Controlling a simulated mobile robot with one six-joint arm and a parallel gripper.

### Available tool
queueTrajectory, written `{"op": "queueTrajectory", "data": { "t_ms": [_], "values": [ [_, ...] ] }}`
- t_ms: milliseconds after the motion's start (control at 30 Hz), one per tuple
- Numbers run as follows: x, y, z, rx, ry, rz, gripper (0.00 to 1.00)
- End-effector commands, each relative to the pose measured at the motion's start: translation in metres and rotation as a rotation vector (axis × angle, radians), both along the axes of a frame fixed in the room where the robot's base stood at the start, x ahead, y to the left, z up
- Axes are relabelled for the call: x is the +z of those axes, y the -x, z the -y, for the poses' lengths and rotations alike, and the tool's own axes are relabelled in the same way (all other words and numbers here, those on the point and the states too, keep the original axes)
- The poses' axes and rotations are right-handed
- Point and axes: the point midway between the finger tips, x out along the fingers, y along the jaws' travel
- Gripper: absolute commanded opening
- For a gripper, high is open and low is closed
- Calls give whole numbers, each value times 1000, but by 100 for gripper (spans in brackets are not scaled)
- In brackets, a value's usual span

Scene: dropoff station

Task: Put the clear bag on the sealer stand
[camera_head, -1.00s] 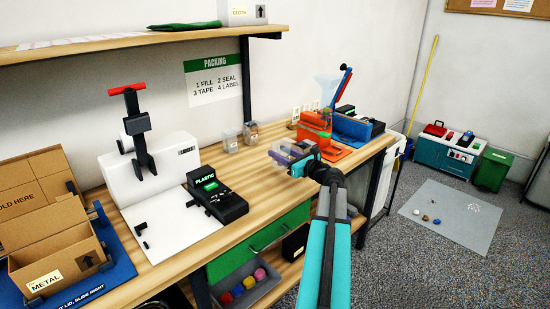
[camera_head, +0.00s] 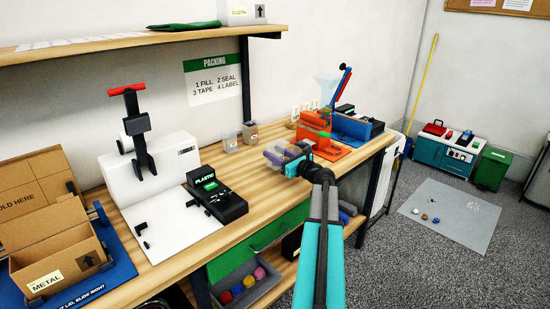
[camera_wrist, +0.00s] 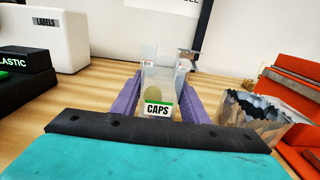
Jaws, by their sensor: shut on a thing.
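My gripper (camera_head: 278,153), with purple fingers, is shut on the clear bag (camera_head: 271,157) above the table, left of the orange stand. In the wrist view the see-through bag (camera_wrist: 160,75) stands upright between the fingers (camera_wrist: 155,105). A pale round thing shows in or through it, and a CAPS label shows low between the fingers; I cannot tell whether the label is on the bag.
The white press (camera_head: 165,160) and black PLASTIC device (camera_head: 222,203) stand left; bare wood lies between.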

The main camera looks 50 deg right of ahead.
Motion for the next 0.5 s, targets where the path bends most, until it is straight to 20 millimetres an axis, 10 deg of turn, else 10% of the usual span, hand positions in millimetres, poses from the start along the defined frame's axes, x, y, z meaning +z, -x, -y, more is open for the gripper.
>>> {"op": "queueTrajectory", "data": {
  "t_ms": [500],
  "values": [
    [-17,-1,-1,2,1,1,19]
  ]
}}
